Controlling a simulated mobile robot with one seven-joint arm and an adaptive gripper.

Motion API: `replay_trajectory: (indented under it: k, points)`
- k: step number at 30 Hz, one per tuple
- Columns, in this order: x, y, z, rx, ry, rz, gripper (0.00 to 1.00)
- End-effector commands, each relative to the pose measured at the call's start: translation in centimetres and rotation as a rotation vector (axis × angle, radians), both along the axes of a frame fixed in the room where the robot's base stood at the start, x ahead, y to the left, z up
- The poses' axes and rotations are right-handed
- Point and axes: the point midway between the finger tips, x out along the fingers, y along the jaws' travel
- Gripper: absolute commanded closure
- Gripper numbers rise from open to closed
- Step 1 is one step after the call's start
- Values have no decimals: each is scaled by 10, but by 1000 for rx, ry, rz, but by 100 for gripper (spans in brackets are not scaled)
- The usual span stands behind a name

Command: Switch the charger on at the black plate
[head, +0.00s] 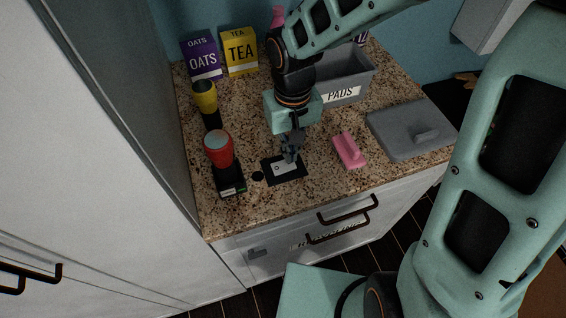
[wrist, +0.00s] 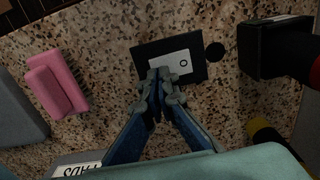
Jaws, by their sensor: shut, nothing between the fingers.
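The black plate (head: 271,178) lies flat on the speckled counter, with a white switch on it. In the wrist view the black plate (wrist: 145,50) carries the white switch (wrist: 183,63), whose visible end bears a small round mark. My gripper (head: 291,158) points down at the plate, its fingers together and empty. In the wrist view the fingertips of my gripper (wrist: 159,76) overlap the switch's other end and hide it; I cannot tell whether they touch. The black charger (head: 229,181), with a red-bodied device (head: 219,152) on it, stands left of the plate; a small green spot shows on its front.
A black disc (head: 257,176) lies between plate and charger. A pink block with a handle (head: 349,150) and a grey lid (head: 410,130) lie to the right. A yellow-and-black item (head: 205,97), oats box (head: 202,56), tea box (head: 239,50) and grey PADS bin (head: 350,80) stand behind.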

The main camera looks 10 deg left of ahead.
Motion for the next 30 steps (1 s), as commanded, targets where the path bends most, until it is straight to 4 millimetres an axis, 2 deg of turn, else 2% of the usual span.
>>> replay_trajectory:
  k: [30]
  points:
    - [0, 0, -10, 0, 0, 0, 100]
